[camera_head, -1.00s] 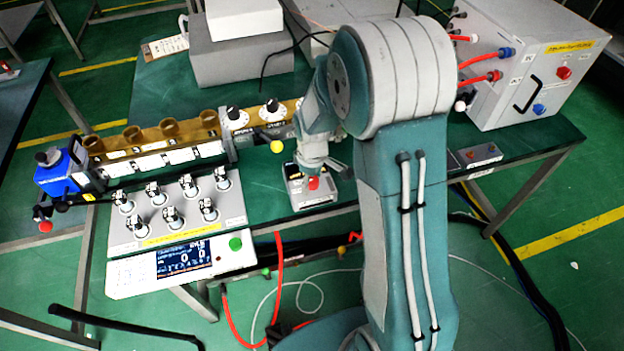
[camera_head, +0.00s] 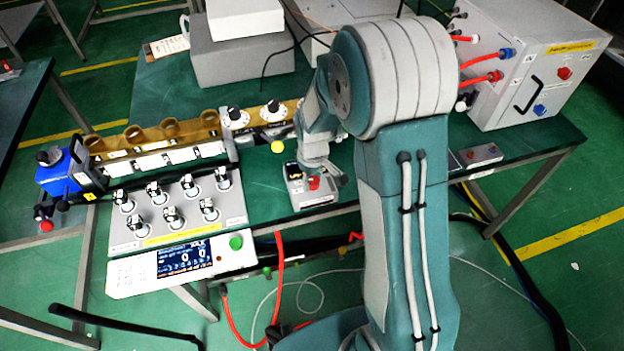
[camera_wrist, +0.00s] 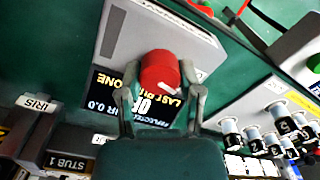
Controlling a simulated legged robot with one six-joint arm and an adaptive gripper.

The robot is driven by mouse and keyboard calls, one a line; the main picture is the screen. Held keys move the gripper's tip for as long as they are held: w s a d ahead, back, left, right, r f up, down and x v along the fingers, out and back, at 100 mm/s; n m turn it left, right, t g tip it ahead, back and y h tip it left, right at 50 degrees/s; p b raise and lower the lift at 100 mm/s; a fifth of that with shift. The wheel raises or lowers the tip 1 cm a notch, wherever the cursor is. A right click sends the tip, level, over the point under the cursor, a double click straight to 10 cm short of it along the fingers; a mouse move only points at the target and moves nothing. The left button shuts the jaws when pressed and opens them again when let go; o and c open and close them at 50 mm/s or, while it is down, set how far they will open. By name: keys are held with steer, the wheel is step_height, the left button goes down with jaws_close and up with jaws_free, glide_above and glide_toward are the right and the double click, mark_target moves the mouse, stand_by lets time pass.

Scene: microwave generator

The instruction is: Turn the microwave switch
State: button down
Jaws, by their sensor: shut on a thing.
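The microwave switch is a red round knob (camera_wrist: 160,72) with a white mark, on a small light-grey box (camera_wrist: 190,38). A dark label or display with partly hidden text, including "OFF", lies beside the knob. In the head view the red knob (camera_head: 313,183) and its box (camera_head: 322,200) sit at the table's front edge, below my wrist. My gripper (camera_wrist: 158,88) has one finger on each side of the knob and is shut on it. Its fingers are hard to make out in the head view (camera_head: 318,176).
A panel with several black-and-white knobs (camera_head: 150,226) stands left of the box, with a lit screen (camera_head: 185,257) in front. A large grey cabinet (camera_head: 535,75) with red cables stands at the right. Bare green table shows around the box.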

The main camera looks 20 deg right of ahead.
steer(key=m, duration=0.4)
steer(key=shift+s+f+m, duration=0.1)
steer(key=shift+s+m, duration=0.05)
steer(key=shift+m, duration=0.25)
steer(key=m, duration=0.4)
steer(key=shift+m, duration=0.3)
steer(key=shift+c, duration=1.3)
jaws_free()
